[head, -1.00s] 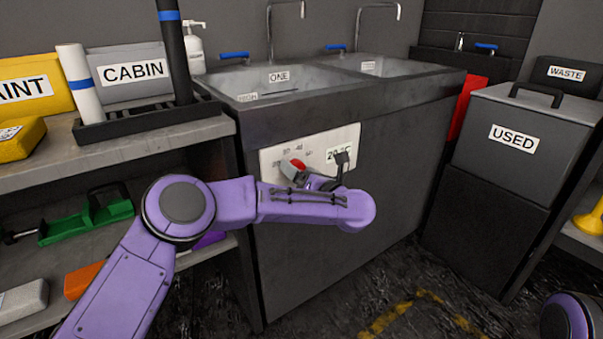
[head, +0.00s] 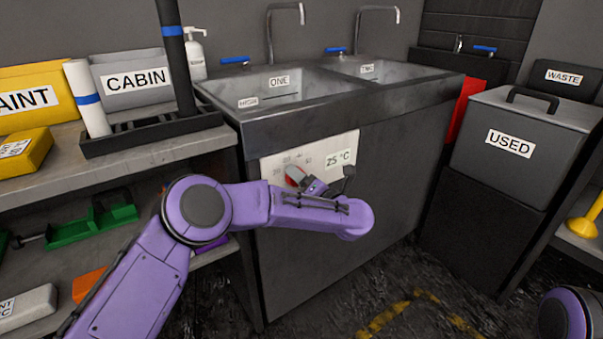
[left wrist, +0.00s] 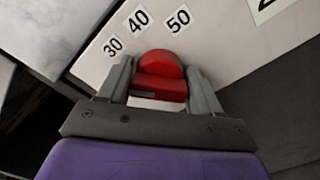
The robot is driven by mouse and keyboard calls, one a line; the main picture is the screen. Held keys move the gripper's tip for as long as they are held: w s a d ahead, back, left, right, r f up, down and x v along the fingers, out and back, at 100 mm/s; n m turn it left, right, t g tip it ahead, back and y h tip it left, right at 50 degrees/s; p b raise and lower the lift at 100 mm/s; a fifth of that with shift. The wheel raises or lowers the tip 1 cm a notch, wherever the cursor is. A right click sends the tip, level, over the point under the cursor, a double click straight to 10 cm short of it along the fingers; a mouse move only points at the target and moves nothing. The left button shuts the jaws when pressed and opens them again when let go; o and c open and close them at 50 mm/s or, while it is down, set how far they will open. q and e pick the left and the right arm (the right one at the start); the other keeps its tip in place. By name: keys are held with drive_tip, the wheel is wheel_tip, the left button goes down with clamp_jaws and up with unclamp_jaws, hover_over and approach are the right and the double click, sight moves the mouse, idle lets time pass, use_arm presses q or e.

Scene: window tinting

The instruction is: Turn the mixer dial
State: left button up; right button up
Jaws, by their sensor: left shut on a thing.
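The mixer dial (left wrist: 162,78) is a red knob on a white panel (head: 330,150) on the front of the sink cabinet. The panel label reads "25 °C" in the head view. In the left wrist view, the numbers 30, 40 and 50 show above the dial. My left gripper (left wrist: 160,85) is shut on the dial, one grey finger on each side. In the head view, the left gripper (head: 297,178) and my purple wrist hide much of the dial. My right gripper is out of view.
A double sink (head: 290,90) with blue-handled taps is above the panel. A shelf (head: 170,143) with bins and rolls stands at left. A grey box labelled USED (head: 500,165) stands at right. The floor in front has a yellow marking.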

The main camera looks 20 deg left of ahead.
use_arm(q)
drive_tip(key=shift+m+p, duration=1.1)
drive_tip(key=shift+m, duration=0.7)
drive_tip(key=shift+f, duration=0.1)
drive_tip(key=o, duration=1)
drive_tip(key=shift+c, duration=0.2)
drive_tip(key=v, duration=1)
drive_tip(key=shift+s+d+p, duration=0.2)
drive_tip(key=shift+d+p, duration=0.05)
drive_tip(key=shift+p, duration=0.15)
